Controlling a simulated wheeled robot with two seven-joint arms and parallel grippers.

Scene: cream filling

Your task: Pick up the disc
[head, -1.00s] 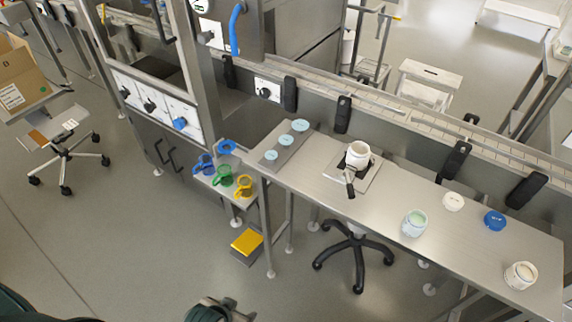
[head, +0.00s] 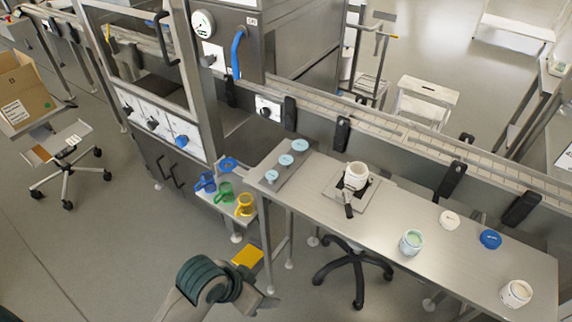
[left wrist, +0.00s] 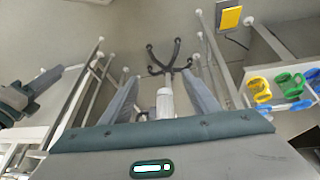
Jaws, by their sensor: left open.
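Three light blue discs lie in a row on a grey plate (head: 274,181) at the left end of the steel table: a near one (head: 271,176), a middle one (head: 286,160) and a far one (head: 300,145). I cannot tell which is the task's disc. My left gripper (head: 264,301) is low in the head view, in front of the table and well apart from the discs. In the left wrist view its two grey fingers (left wrist: 162,88) stand apart with nothing held between them. The discs are not identifiable there.
A white jar in a holder (head: 355,176), open jars (head: 411,242) and white and blue lids (head: 490,239) occupy the table. A conveyor (head: 400,130) runs behind.

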